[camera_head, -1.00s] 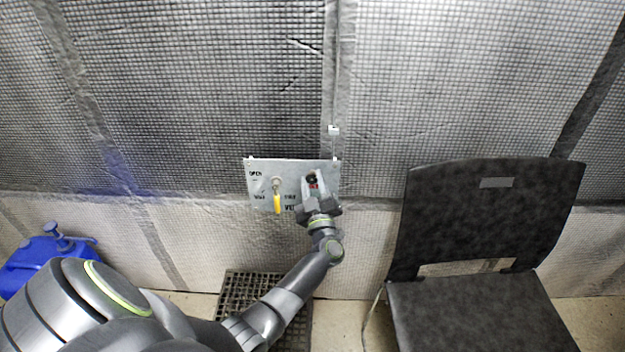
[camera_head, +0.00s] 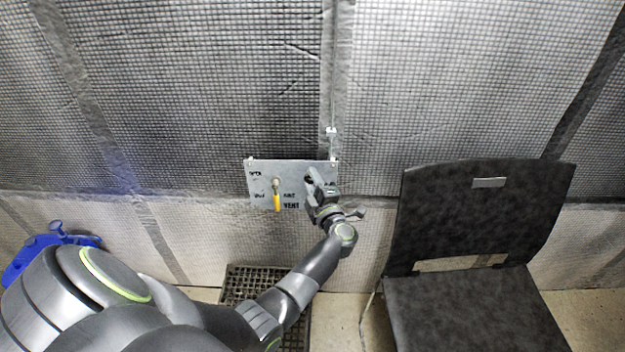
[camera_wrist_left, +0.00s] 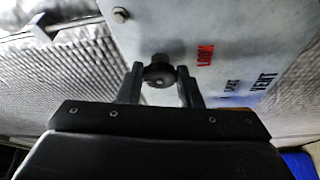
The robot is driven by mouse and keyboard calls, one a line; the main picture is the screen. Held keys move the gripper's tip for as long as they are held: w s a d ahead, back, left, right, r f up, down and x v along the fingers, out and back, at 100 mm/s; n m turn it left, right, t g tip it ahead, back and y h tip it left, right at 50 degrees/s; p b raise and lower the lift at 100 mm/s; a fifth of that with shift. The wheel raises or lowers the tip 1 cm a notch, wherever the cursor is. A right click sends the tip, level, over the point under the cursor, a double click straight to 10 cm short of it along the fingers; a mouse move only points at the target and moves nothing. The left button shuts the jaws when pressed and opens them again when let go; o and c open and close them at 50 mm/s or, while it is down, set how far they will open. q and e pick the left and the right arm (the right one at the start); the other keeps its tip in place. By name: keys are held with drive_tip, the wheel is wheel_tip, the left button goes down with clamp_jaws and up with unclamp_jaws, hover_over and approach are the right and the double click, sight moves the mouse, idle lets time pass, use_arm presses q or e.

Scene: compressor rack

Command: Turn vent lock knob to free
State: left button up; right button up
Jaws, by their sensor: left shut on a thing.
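The grey panel (camera_head: 262,170) hangs on the quilted wall in the head view. The dark round vent lock knob (camera_wrist_left: 158,72) sits on it, between the fingers of my left gripper (camera_wrist_left: 160,76) in the wrist view. My left gripper (camera_head: 316,184) is shut on the knob, and the fingers hide most of it in the head view. A red LOCK label (camera_wrist_left: 205,55) and the VENT lettering (camera_wrist_left: 262,88) read sideways in the wrist view, so the gripper is rolled against the panel. My right gripper is out of view.
A yellow-handled valve (camera_head: 277,202) with its handle pointing down is left of the knob. A black chair (camera_head: 485,225) stands at the right. A dark floor grate (camera_head: 240,283) lies below the panel.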

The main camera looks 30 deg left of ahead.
use_arm(q)
drive_tip(key=shift+n, duration=0.4)
drive_tip(key=o, duration=1)
